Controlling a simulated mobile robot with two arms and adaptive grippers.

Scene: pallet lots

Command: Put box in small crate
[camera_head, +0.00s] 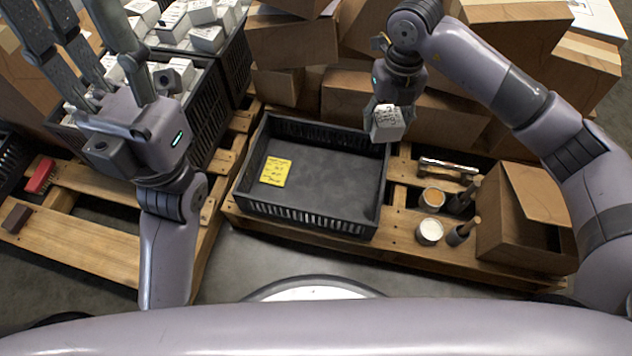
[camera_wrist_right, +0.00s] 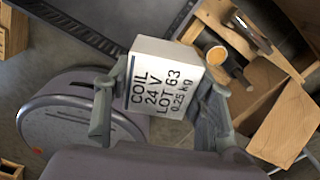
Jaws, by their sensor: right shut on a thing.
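A small white box (camera_head: 387,124) with black print is held by my right gripper (camera_head: 388,108). In the right wrist view the box (camera_wrist_right: 163,78) reads "COIL 24 V LOT 63", with a finger of the right gripper (camera_wrist_right: 160,105) on either side. The low black crate (camera_head: 310,222) stands on a wooden pallet in the middle. It is empty apart from a yellow note (camera_head: 275,171) on its floor. The held box appears above the crate's back right corner. My left gripper (camera_head: 85,35) has its fingers spread apart, with nothing between them, at upper left.
Taller black crates (camera_head: 208,120) with several white boxes stand at the back left. Cardboard boxes (camera_head: 440,110) are piled behind the crate. Tins (camera_head: 429,231), brushes and an open carton (camera_head: 520,235) stand right of it.

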